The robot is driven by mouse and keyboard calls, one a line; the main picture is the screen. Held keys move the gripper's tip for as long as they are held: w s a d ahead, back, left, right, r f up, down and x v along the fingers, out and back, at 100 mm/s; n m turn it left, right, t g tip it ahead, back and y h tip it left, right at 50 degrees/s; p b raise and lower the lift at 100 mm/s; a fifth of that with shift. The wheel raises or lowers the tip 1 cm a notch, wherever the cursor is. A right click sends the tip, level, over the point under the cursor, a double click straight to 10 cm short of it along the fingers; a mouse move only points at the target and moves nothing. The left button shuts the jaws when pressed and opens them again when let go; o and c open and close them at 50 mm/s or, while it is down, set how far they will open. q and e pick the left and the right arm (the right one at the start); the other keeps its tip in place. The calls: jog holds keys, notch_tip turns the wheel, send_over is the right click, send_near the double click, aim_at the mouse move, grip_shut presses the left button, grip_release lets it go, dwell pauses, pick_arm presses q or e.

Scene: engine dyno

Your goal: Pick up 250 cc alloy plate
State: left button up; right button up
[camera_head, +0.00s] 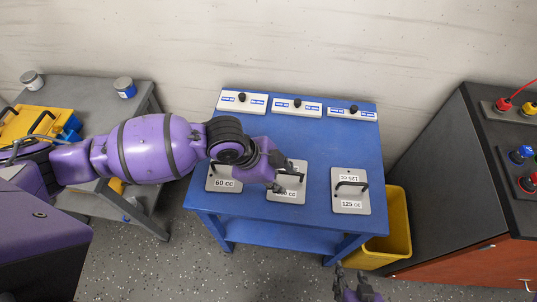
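The middle alloy plate (287,197) lies on the blue table (262,137). Its label is partly covered; only an ending like "0 cc" shows. My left gripper (287,178) is over this plate at its dark handle. The gripper's own wrist hides much of the fingers, so I cannot tell whether they are closed on the handle. To the left lies a plate marked 60 cc (224,183), to the right a plate marked 125 cc (351,204) with a black handle. My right gripper (350,274) is low at the bottom edge, away from the table, with its fingers apart and empty.
Several white switch panels (297,106) with black knobs line the table's back edge. A yellow bin (393,235) stands right of the table, beside a dark cabinet (440,165). A grey cart (84,92) with cans and a yellow case is at left.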

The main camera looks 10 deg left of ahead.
aim_at(286, 173)
pick_arm(q)
jog(key=shift+m+y, duration=0.3)
jog(key=w+f, duration=0.1)
jog(key=w+d+f, duration=0.1)
jog(key=w, duration=0.1)
jog(key=w+f, duration=0.2)
jog(key=shift+d, duration=0.3)
jog(key=shift+d+f, duration=0.15)
jog(key=shift+f, duration=0.05)
grip_shut()
pick_arm(e)
jog(key=shift+w+a+r, duration=0.1)
jog(key=shift+w+r, duration=0.15)
jog(key=shift+w, duration=0.1)
jog(key=shift+w+a, duration=0.15)
